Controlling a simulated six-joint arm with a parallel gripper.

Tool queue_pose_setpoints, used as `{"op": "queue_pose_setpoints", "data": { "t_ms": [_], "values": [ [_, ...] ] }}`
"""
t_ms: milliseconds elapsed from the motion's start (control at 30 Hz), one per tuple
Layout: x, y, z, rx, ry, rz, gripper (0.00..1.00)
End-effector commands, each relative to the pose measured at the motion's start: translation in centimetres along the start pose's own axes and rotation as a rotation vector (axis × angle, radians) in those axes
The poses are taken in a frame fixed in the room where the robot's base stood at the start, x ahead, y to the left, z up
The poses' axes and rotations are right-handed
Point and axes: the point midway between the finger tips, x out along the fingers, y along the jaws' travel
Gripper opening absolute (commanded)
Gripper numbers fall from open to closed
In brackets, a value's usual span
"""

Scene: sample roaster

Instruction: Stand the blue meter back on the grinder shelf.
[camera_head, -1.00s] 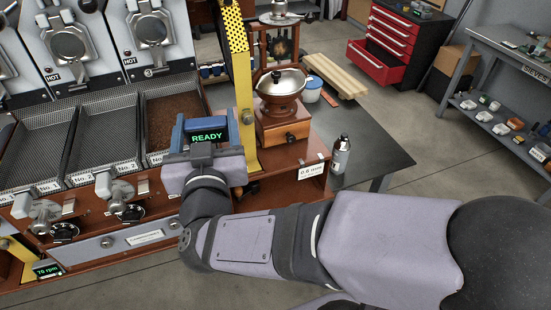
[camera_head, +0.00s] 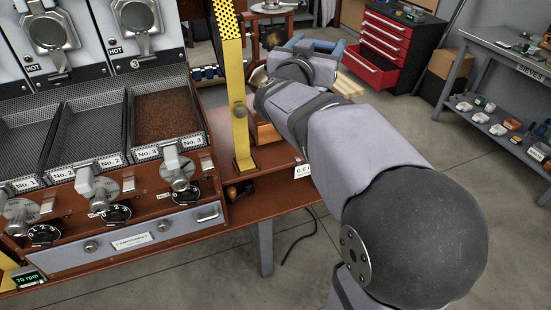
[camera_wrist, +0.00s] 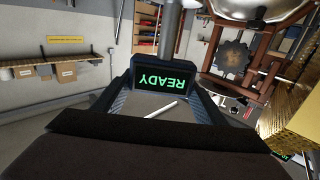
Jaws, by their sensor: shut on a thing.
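The blue meter (camera_wrist: 165,79) is held between the blue fingers of my gripper (camera_wrist: 163,92); its green READY text reads upside down in the wrist view. In the head view my gripper (camera_head: 318,46) is at upper centre, beyond the grinder, and the meter is hidden or too small to make out there. The grinder's wooden base (camera_head: 267,133) shows beside the yellow post, with most of the grinder hidden behind my arm. The brown grinder shelf (camera_head: 272,163) shows in front of it. The grinder's metal bowl (camera_wrist: 250,8) is at upper right in the wrist view.
The yellow post (camera_head: 238,120) stands just left of the grinder. Roaster trays (camera_head: 95,128) fill the left. A red drawer cabinet (camera_head: 388,42) and a shelf unit marked SIEVES (camera_head: 500,85) stand to the right, with open floor between. My arm hides the dark side table.

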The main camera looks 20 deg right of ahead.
Motion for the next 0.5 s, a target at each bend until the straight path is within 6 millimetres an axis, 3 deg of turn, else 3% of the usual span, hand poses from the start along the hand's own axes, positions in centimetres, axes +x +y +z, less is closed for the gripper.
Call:
{"op": "queue_pose_setpoints", "data": {
  "t_ms": [100,233,300,500],
  "values": [
    [0.5,-3.2,-3.2,0.006,0.006,-0.105,0.18],
    [0.3,-6.6,-5.4,0.002,0.004,-0.229,0.18],
    [0.0,-8.1,-5.0,-0.003,-0.001,-0.288,0.18],
    [-0.5,-9.5,-3.9,-0.002,0.0,-0.344,0.18]
  ]
}}
